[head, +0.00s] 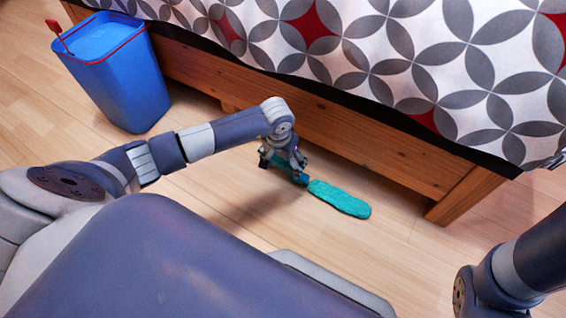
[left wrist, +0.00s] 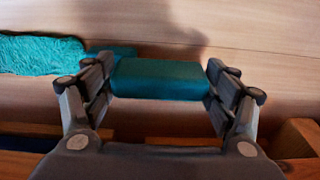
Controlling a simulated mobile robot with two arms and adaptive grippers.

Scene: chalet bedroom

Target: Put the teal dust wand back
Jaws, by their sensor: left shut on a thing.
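The teal dust wand has a fluffy head (head: 340,198) that lies low by the floor beside the wooden bed frame. My left gripper (head: 292,172) reaches down over its handle and is shut on it. In the left wrist view the smooth teal handle (left wrist: 160,79) sits between both finger pads of the left gripper (left wrist: 160,85). The fluffy head (left wrist: 40,54) extends to the left there. I cannot tell whether the wand still touches the floor. My right arm shows at the lower right in the head view, but its fingers are out of the picture.
A blue bin (head: 120,80) with a red rim and a red stick-like part at its edge stands at the upper left. The bed's wooden rail (head: 370,150) and patterned cover (head: 400,60) bound the far side. Wooden floor (head: 440,270) is clear at the right.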

